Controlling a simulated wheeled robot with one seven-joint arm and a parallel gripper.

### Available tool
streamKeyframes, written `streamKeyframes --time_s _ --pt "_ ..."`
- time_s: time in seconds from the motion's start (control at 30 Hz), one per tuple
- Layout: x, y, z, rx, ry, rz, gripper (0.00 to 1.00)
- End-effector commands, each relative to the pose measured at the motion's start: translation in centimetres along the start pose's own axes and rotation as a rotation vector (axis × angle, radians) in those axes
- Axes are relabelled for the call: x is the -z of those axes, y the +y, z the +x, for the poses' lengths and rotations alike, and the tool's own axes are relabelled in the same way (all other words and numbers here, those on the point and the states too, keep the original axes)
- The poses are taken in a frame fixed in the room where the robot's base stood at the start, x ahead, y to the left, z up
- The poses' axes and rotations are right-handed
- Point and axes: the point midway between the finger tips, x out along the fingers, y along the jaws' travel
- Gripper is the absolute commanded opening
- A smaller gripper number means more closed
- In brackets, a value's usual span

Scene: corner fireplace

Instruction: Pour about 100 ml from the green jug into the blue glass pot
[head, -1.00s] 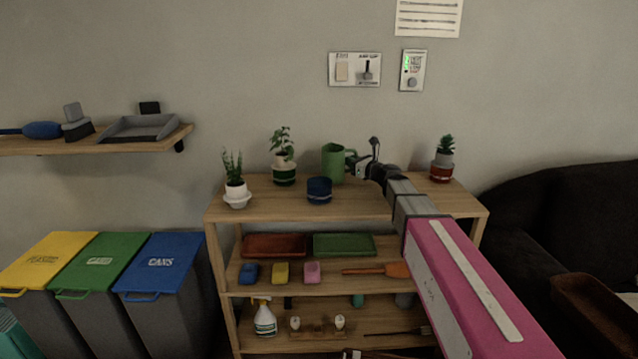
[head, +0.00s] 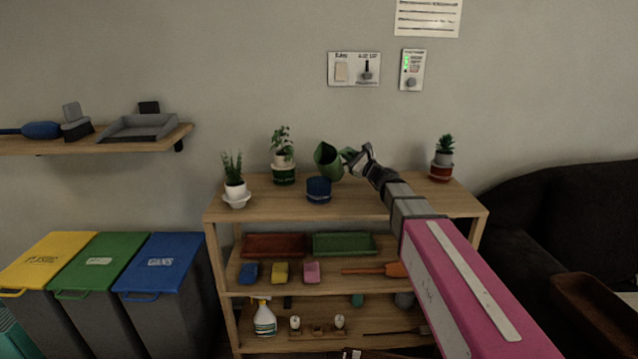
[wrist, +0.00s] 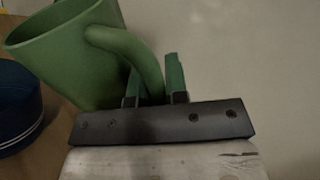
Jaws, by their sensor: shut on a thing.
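The green jug (head: 327,160) is tilted to the left, its mouth toward the blue glass pot (head: 319,190), which stands upright on the shelf top. My gripper (head: 352,157) is shut on the jug's handle, to the right of the jug. In the wrist view the jug (wrist: 70,55) leans left, with its handle between the fingers (wrist: 155,88). The blue pot (wrist: 15,105) shows at the left edge there, below the jug's mouth. I see no stream of liquid, and the levels inside jug and pot are hidden.

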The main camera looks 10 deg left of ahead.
Motion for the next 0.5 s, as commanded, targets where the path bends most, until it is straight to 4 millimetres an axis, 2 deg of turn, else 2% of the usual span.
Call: streamKeyframes --time_s 0.5 --pt "-1.4 0.0 0.0 0.008 -0.117 -0.229 0.0"
